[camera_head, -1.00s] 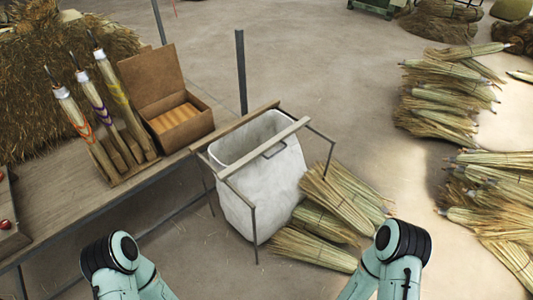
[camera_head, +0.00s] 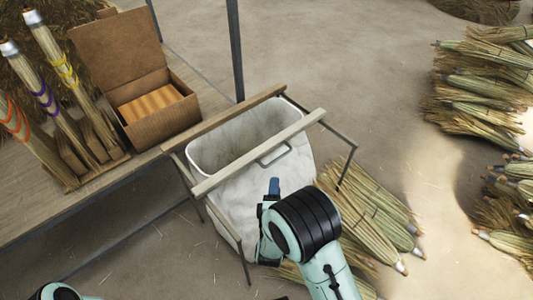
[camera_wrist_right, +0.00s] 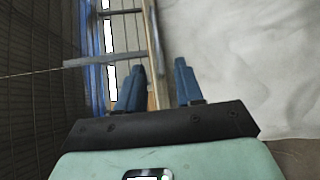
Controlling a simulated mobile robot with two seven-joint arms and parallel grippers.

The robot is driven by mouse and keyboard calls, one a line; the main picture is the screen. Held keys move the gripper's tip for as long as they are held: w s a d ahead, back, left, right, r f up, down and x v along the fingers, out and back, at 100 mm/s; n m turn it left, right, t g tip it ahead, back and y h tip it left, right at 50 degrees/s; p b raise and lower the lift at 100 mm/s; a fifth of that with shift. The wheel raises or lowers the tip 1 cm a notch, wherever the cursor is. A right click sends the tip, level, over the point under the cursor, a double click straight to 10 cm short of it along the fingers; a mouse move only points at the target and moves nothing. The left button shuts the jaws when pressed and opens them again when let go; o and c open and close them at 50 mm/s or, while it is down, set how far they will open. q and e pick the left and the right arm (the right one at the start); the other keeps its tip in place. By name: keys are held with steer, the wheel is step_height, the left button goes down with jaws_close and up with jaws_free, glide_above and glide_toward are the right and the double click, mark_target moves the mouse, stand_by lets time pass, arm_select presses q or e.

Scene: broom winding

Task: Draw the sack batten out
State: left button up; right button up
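The sack batten (camera_head: 258,153) is a pale wooden bar with a grey wire handle (camera_head: 274,154). It lies across the front of the open white sack (camera_head: 225,200), on the metal stand. My right gripper (camera_head: 273,188) is in front of the sack, just below the batten and apart from it. In the right wrist view its two blue fingers (camera_wrist_right: 160,78) are spread, with a wooden strip (camera_wrist_right: 154,45) showing beyond the gap and the sack (camera_wrist_right: 240,60) to the right. I cannot tell whether that strip is the batten. My left gripper is out of view; part of that arm shows bottom left.
The stand's rear wooden rail (camera_head: 225,117) and thin metal legs (camera_head: 243,262) surround the sack. A table (camera_head: 110,215) at left carries an open cardboard box (camera_head: 160,125) and bound brooms (camera_head: 60,85). Straw bundles (camera_head: 370,215) lie right of the sack. A post (camera_head: 235,50) stands behind.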

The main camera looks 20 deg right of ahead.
mark_target(277, 159)
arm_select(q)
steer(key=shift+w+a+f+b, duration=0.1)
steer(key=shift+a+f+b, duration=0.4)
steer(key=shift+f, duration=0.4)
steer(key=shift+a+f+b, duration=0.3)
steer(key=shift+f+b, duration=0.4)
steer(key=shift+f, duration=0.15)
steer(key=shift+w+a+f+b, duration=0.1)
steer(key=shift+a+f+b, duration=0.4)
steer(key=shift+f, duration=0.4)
arm_select(e)
steer(key=shift+r+x, duration=0.1)
steer(key=shift+x, duration=3.2)
steer(key=shift+r+x, duration=0.15)
steer(key=shift+x, duration=3.15)
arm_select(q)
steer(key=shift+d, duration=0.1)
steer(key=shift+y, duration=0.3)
arm_select(e)
jaws_close()
